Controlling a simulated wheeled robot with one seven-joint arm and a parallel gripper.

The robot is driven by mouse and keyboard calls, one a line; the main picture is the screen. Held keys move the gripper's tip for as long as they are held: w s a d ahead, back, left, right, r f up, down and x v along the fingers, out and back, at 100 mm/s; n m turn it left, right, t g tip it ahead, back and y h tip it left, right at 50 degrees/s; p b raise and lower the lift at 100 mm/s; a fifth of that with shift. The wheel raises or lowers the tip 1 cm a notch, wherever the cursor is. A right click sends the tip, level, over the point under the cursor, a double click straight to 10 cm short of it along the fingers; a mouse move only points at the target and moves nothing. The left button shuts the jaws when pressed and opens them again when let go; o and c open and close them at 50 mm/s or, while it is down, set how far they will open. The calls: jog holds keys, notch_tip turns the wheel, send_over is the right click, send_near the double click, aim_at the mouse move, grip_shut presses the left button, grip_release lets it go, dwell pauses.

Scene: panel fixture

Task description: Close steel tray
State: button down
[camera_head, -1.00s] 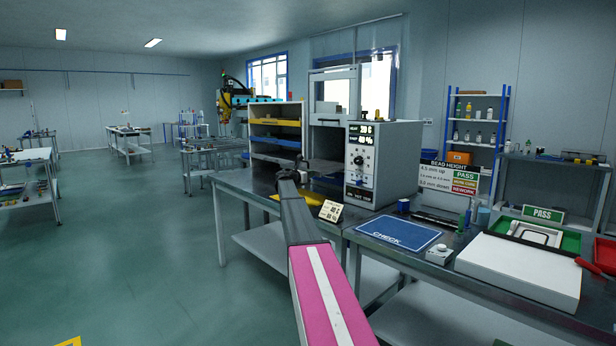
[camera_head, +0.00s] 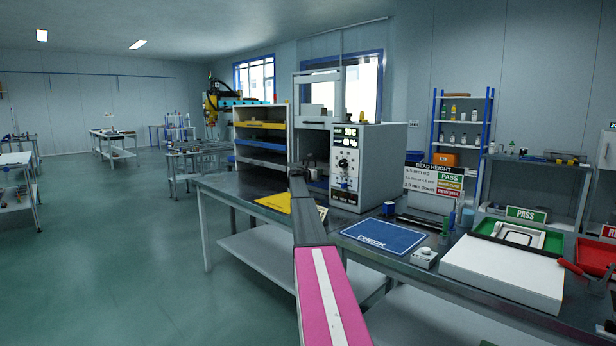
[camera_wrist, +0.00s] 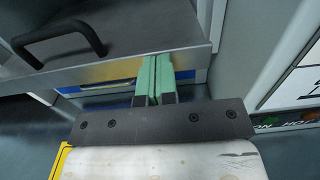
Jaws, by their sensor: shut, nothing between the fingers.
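The steel tray (camera_wrist: 120,25) fills the upper part of the wrist view, with a black bar handle (camera_wrist: 60,38) on its front at the left. My gripper (camera_wrist: 160,58) is shut and empty, its two green fingers pressed together. Their tips are at the tray's front face, right of the handle; I cannot tell whether they touch it. In the head view my gripper (camera_head: 304,166) is small and dark at the bench, in front of the opening left of the grey control box (camera_head: 385,165). My arm hides most of the tray there.
A shelf rack (camera_head: 262,112) with yellow and blue trays stands left of the opening. A yellow sheet (camera_head: 272,202) lies on the bench. A blue CHECK mat (camera_head: 383,236) and a white box (camera_head: 500,272) lie to the right.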

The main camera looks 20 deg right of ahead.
jog(key=x, duration=1)
jog(key=shift+w+d+f, duration=0.1)
jog(key=shift+w+d, duration=0.15)
jog(key=shift+d, duration=0.2)
jog(key=shift+d, duration=0.1)
